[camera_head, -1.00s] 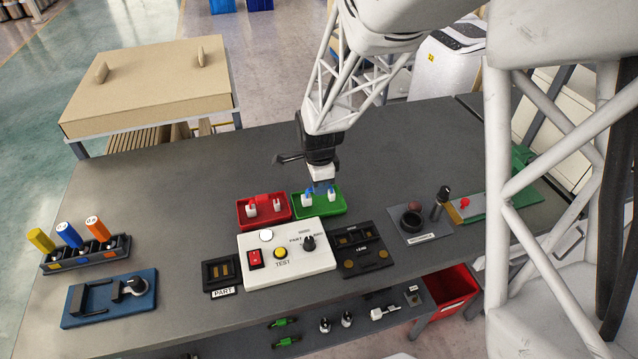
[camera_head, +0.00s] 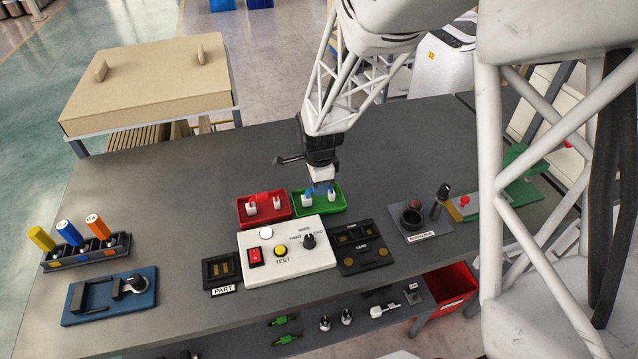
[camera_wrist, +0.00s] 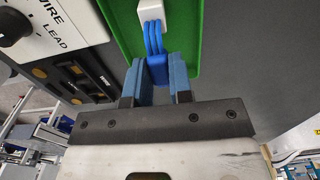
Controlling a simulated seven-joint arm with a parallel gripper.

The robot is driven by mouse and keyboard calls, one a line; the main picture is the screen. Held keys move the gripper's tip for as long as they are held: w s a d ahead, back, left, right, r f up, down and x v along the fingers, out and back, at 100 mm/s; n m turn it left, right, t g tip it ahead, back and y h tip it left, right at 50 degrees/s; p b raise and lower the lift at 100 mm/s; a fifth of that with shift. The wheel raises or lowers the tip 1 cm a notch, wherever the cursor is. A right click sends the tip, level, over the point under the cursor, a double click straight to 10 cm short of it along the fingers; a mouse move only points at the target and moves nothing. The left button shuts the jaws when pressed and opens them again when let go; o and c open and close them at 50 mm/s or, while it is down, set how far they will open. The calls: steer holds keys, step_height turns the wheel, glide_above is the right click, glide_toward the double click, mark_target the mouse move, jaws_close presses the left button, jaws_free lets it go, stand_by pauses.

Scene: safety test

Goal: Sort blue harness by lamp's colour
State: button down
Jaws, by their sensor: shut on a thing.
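My gripper (camera_head: 320,184) points down over the green tray (camera_head: 336,208) at the back of the test box. In the wrist view my gripper (camera_wrist: 157,78) has its blue finger pads on both sides of the blue harness (camera_wrist: 154,42), shut on it. A white connector (camera_wrist: 150,12) of the harness lies over the green tray floor; contact with the floor is unclear. The blue harness (camera_head: 307,199) partly shows in the head view. A red harness (camera_head: 264,198) with white connectors lies in the red tray (camera_head: 247,218). The round lamp (camera_head: 266,233) on the box looks white.
The white test box (camera_head: 290,263) has a red switch, yellow TEST button and black knob. A PART fixture (camera_head: 220,272) and a LEAD fixture (camera_head: 362,246) flank it. A ring fixture (camera_head: 412,219) stands right. The bench behind the trays is clear.

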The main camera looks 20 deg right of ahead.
steer(key=shift+f, duration=0.1)
steer(key=c, duration=0.9)
jaws_free()
steer(key=shift+c, duration=0.2)
steer(key=shift+r, duration=3.4)
steer(key=shift+r, duration=0.1)
